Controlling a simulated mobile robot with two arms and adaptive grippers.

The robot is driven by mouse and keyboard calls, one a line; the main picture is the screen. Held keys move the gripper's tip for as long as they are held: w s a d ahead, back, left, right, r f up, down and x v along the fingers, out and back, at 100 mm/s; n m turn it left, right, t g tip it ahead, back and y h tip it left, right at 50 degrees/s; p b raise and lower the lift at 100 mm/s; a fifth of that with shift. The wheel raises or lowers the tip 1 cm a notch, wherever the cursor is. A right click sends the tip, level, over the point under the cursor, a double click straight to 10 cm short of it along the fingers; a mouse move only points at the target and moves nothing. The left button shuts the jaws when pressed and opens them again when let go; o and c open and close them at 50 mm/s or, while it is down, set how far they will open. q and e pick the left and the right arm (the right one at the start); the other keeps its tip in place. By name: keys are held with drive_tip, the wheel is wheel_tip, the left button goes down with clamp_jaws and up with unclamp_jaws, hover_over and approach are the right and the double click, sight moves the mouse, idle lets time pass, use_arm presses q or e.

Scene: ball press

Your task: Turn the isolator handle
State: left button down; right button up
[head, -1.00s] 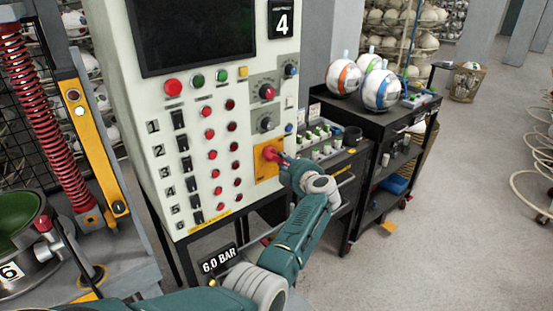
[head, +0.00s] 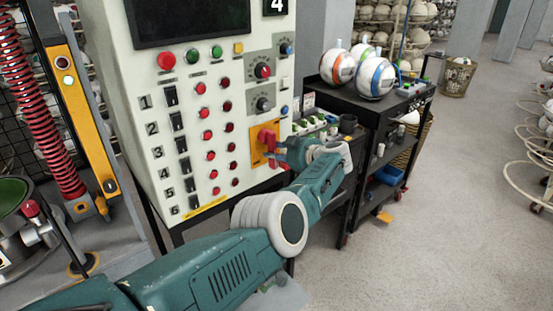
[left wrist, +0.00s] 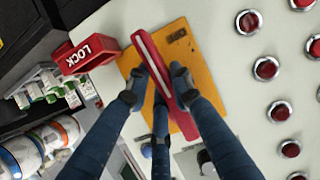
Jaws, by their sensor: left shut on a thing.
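The isolator handle (head: 267,137) is red and sits on a yellow plate (head: 257,157) low on the right side of the pale control panel. In the left wrist view, the handle (left wrist: 152,55) is a red bar with a pale stripe, crossing the yellow plate (left wrist: 178,42) at a slant. My left gripper (head: 281,151) is at the handle. In the left wrist view, the fingers of my left gripper (left wrist: 155,86) are closed on both sides of the bar. A red LOCK tag (left wrist: 88,54) stands beside the plate. My right gripper is out of view.
The control panel (head: 145,70) carries a dark screen, knobs and rows of red buttons. A black cart (head: 330,97) with several balls stands to the right, close to my left arm. A press with a red spring (head: 40,110) is at the left.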

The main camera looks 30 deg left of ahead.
use_arm(q)
drive_tip(key=shift+s+a+m+b, duration=0.1)
drive_tip(key=shift+m+b, duration=0.2)
drive_tip(key=shift+b, duration=0.05)
idle(0.3)
drive_tip(key=c, duration=1.8)
unclamp_jaws()
drive_tip(key=shift+o, duration=0.2)
drive_tip(key=v, duration=0.7)
drive_tip(key=shift+d, duration=0.25)
